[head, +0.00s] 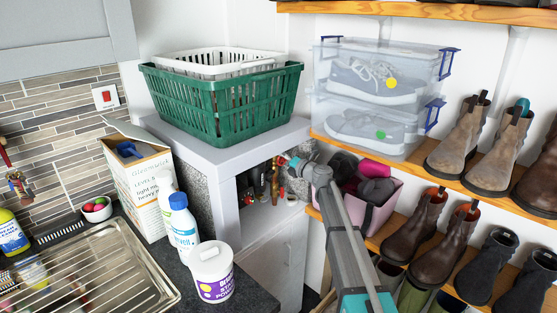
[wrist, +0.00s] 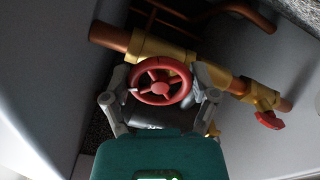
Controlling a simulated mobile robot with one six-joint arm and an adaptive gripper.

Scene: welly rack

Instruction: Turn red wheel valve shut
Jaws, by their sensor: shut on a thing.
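The red wheel valve (wrist: 160,81) has a round, spoked handwheel on a brass body (wrist: 160,47) set in a copper pipe. In the wrist view my gripper (wrist: 160,95) has one finger on each side of the wheel's rim and is shut on it. In the head view my gripper (head: 290,163) reaches into the open recess under the grey counter. The wheel cannot be made out clearly there, behind the gripper and in shade.
A second valve with a red handle (wrist: 269,119) sits lower right on the pipe. The recess walls are close on both sides. A pink bin (head: 378,212) stands right of my arm. A green basket (head: 215,105) sits on the counter above, with bottles (head: 181,225) at left.

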